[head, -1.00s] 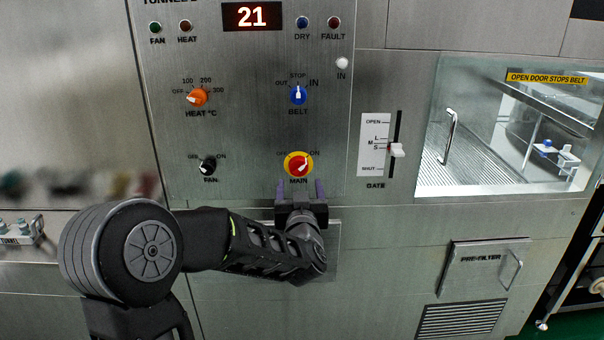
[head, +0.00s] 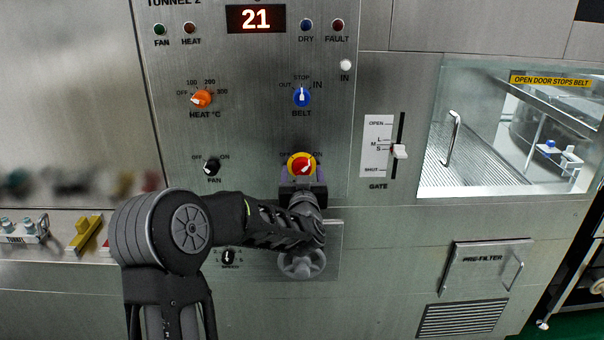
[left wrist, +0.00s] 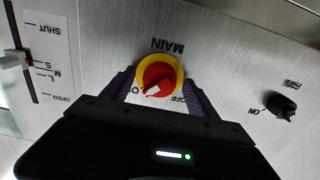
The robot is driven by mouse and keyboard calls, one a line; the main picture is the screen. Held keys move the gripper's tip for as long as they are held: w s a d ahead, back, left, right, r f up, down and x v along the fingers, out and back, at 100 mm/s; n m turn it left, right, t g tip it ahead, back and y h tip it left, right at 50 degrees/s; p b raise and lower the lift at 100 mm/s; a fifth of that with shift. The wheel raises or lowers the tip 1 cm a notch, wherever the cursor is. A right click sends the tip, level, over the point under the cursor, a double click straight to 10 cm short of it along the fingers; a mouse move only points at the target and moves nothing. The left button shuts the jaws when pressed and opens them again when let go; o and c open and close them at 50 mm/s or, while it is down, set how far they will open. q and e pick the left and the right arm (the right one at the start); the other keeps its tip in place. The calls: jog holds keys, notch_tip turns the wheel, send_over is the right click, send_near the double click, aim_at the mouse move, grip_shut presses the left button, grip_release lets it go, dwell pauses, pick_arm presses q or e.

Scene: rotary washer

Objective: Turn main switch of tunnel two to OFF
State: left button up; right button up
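The main switch of the TUNNEL 2 panel is a red knob on a yellow round plate (head: 301,163), marked MAIN. Its white pointer leans up and right toward ON in the head view. In the left wrist view the switch (left wrist: 158,77) appears upside down, its pointer toward the partly hidden ON label. My left gripper (head: 303,178) is at the switch's lower edge in the head view. In the left wrist view the open gripper (left wrist: 160,88) has one purple finger on each side of the switch; contact cannot be told. My right gripper is not in view.
The black FAN knob (head: 212,166) is left of the switch, the blue BELT knob (head: 302,97) above, and the GATE slider (head: 399,152) to the right. A grey handwheel (head: 302,264) sits below, partly behind my left arm. The orange HEAT knob (head: 201,98) is upper left.

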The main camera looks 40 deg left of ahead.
pick_arm(q)
jog(key=c, duration=1.3)
jog(key=shift+f+n+b, duration=0.15)
jog(key=shift+n+b, duration=0.45)
jog(key=shift+b, duration=0.45)
jog(key=n+b, duration=1)
jog(key=b, duration=0.1)
jog(key=shift+d, duration=0.1)
jog(key=n+b, duration=0.4)
jog(key=shift+n, duration=0.3)
jog(key=shift+r+n+b, duration=0.25)
jog(key=shift+n+b, duration=0.45)
jog(key=shift+n, duration=0.4)
jog(key=o, duration=1.3)
